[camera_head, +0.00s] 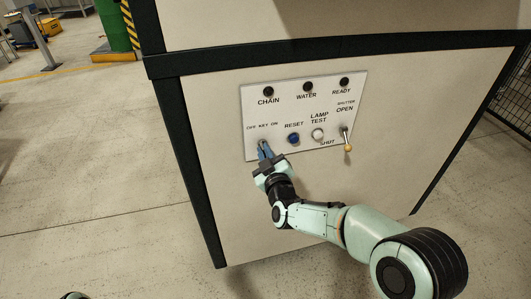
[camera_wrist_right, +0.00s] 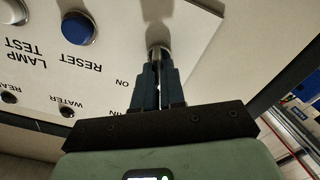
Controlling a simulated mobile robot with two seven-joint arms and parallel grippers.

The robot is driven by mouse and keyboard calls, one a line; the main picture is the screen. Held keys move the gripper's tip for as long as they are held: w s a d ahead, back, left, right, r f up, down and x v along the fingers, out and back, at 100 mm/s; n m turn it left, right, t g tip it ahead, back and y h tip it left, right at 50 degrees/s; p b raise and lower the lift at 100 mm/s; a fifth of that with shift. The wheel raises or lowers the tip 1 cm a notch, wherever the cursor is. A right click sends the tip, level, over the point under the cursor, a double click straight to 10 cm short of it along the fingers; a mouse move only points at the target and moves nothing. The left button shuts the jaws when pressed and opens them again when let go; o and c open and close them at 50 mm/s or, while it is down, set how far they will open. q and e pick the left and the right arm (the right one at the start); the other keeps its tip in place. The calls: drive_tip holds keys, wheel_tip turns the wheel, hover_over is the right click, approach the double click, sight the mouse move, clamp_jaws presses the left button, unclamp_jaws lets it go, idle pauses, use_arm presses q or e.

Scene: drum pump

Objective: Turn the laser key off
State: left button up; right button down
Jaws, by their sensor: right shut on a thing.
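The laser key (camera_head: 261,143) sits at the lower left of a white control panel (camera_head: 277,118), below the label "OFF KEY ON". My right gripper (camera_head: 264,150) reaches it from below, and its blue fingers are shut on the key. In the right wrist view the fingertips of the gripper (camera_wrist_right: 160,64) close around the metallic key (camera_wrist_right: 159,48) at the panel face. The fingers hide most of the key, so I cannot tell its exact angle. My left gripper does not show.
Three dark indicator lamps line the panel's top. The panel is on a beige cabinet (camera_head: 225,215) with dark edges. Open floor lies left.

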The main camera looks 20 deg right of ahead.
drive_tip(key=c, duration=1.2)
unclamp_jaws()
drive_tip(key=s, duration=1.3)
drive_tip(key=shift+s+b, duration=0.25)
drive_tip(key=shift+b, duration=0.05)
drive_tip(key=shift+f, duration=0.15)
